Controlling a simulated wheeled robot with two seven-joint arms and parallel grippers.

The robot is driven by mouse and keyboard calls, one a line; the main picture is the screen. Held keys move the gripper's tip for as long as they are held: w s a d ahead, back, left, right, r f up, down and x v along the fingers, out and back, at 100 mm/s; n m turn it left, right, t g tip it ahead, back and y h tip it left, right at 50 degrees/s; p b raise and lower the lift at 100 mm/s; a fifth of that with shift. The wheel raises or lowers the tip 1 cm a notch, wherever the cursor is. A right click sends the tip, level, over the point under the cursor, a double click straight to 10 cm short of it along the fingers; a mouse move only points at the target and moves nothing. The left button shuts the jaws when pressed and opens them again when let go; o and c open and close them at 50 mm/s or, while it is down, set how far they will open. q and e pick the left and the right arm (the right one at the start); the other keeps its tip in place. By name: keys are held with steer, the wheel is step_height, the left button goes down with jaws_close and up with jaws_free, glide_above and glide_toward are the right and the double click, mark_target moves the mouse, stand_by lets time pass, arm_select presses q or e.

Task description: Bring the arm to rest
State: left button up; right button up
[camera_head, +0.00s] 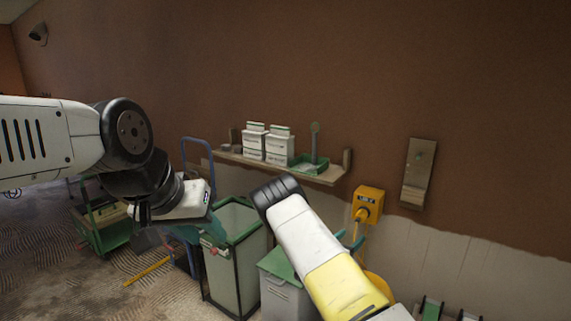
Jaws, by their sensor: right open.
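My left arm (125,140) comes in from the left, its black joints bent down to a white wrist part (187,202). My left gripper (192,236) seems to be the teal part below that wrist, in front of the green-framed bin; its fingers are too small and overlapped to read. My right arm (315,240), white and yellow with a black end joint, rises from the bottom right toward the middle. My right gripper (349,239) shows only as two teal tips set apart behind this arm; it is open, and the rest is hidden.
A wall shelf (318,176) holds white boxes (266,145) and a green tray (309,166). A green-framed bin (233,262) and a grey lidded bin (285,296) stand below. A yellow box (368,201) hangs on the wall. A green cart (103,229) stands at left.

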steer(key=s+d+r+m+g, duration=0.4)
steer(key=s+r+m+g, duration=0.2)
steer(key=s+r+m, duration=0.15)
steer(key=s+d+r+m+g, duration=0.45)
steer(key=s+r+m, duration=0.25)
steer(key=s+m, duration=0.2)
steer(key=s+a+r+m+t+y, duration=0.1)
steer(key=s+a+r+m+y, duration=0.5)
steer(key=s, duration=0.6)
steer(key=s+a+r+m+t+y, duration=0.2)
steer(key=s+a+r+m+y, duration=0.4)
steer(key=s+a+r, duration=0.5)
steer(key=shift+s+a+y, duration=0.45)
steer(key=shift+s+y, duration=0.25)
steer(key=shift+y, duration=0.4)
steer(key=shift+t, duration=0.25)
steer(key=shift+c, duration=0.4)
